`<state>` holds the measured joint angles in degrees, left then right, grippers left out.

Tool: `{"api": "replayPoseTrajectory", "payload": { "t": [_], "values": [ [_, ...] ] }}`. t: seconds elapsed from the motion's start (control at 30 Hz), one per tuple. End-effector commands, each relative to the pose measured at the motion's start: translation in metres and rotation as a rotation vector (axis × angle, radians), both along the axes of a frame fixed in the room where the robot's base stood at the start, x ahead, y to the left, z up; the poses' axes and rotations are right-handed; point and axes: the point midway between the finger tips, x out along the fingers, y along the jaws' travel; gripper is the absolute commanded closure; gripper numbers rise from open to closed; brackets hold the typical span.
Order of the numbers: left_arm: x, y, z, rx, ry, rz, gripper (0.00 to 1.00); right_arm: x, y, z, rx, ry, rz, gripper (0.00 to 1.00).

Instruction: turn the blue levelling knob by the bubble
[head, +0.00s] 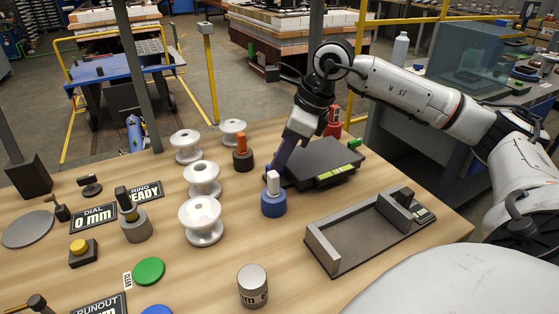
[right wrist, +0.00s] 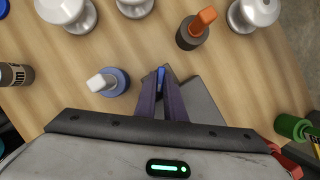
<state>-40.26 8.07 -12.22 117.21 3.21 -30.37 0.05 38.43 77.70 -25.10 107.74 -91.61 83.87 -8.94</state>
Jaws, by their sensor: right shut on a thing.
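My right gripper (head: 272,178) reaches down to the left corner of a dark plate (head: 318,158). In the right wrist view its two purple fingers (right wrist: 161,80) are closed on a small blue knob (right wrist: 160,74) at the plate's corner. In the head view the fingers hide this knob. A yellow-green strip (head: 338,173) lies along the plate's front edge; I cannot make out a bubble in it. A separate blue round base with a white handle (head: 273,200) stands just in front of the gripper, apart from it; it also shows in the right wrist view (right wrist: 112,82). My left gripper is not in view.
Several white insulators (head: 202,219) stand left of the gripper. An orange-handled dark piece (head: 242,158) is close behind on the left. A grey open cradle (head: 350,245) lies at front right. A grey cylinder (head: 252,287) stands at the front. Bare wood lies between them.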

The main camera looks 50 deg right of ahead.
Motion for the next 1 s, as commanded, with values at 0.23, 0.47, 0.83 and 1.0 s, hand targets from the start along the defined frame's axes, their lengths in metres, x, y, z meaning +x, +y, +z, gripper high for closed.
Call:
{"api": "replayPoseTrajectory", "payload": {
  "t": [0.23,0.47,0.83,1.0],
  "values": [
    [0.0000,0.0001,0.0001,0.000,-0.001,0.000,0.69,-0.0005,0.0014,0.0008,0.000,-0.001,-0.123,1.00],
    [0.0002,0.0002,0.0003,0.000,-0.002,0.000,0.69,-0.0006,0.0016,0.0009,0.000,-0.001,-0.174,1.00],
    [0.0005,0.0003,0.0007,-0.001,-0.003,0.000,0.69,-0.0006,0.0014,0.0010,0.000,-0.001,-0.183,1.00],
    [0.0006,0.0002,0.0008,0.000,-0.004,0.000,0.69,-0.0006,0.0014,0.0010,0.000,-0.001,-0.182,0.74]
  ]
}}
